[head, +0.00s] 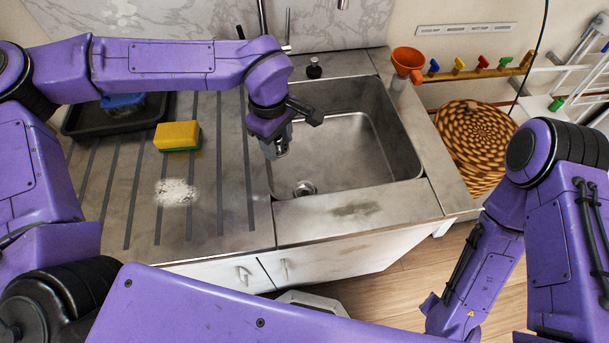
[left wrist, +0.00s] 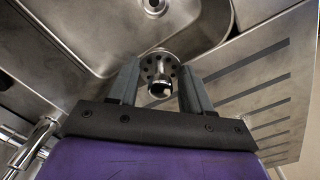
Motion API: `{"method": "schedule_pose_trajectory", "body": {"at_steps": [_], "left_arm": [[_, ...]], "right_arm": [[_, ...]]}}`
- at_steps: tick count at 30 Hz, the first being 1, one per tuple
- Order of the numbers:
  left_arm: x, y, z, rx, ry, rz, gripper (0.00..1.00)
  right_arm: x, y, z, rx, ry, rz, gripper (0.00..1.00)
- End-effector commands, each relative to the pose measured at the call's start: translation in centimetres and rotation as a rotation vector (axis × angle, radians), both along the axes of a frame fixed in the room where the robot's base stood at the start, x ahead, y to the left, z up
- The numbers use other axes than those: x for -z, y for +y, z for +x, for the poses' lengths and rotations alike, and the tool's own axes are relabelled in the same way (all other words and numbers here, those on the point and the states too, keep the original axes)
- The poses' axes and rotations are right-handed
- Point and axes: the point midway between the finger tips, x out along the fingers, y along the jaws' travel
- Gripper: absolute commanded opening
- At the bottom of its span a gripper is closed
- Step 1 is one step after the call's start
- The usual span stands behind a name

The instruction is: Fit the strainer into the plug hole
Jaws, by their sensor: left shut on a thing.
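My left gripper (head: 277,152) reaches over the left part of the sink basin (head: 345,150), pointing down. In the left wrist view its fingers (left wrist: 158,85) are shut on the strainer (left wrist: 160,67), a metal disc with holes and a knob that faces the camera. The plug hole (head: 305,188) is a round metal ring in the basin floor, near the front left corner. It also shows at the top of the left wrist view (left wrist: 153,6), apart from the strainer. The strainer is above the basin floor; its exact height is unclear. My right gripper cannot be made out.
The drainboard (head: 232,215) on the left holds a yellow and green sponge (head: 178,136), white powder (head: 175,192) and a black tray (head: 85,121). A faucet (head: 263,18) and a black stopper (head: 314,68) are behind. An orange funnel (head: 407,62) stands at the back right.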

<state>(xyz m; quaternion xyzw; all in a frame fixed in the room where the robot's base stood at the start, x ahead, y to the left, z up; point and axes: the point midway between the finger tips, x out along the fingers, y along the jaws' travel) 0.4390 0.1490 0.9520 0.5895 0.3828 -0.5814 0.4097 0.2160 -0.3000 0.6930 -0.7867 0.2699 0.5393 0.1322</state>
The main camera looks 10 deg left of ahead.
Motion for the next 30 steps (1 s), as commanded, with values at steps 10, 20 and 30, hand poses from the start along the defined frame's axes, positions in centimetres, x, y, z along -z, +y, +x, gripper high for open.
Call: {"method": "schedule_pose_trajectory", "body": {"at_steps": [10, 20, 30], "left_arm": [[5.3, -2.8, 2.1, -0.861, 0.055, -0.007, 0.19], [8.7, -4.5, 1.1, -1.707, 0.058, -0.016, 0.19], [12.1, -5.6, 0.9, -2.528, 0.047, -0.033, 0.19]], "right_arm": [[3.7, 0.0, 0.1, 0.000, -0.002, 0.000, 0.49], [6.6, 0.0, 0.1, 0.000, -0.001, -0.001, 0.49], [9.3, 0.0, 0.1, 0.000, -0.002, 0.000, 0.49]]}}
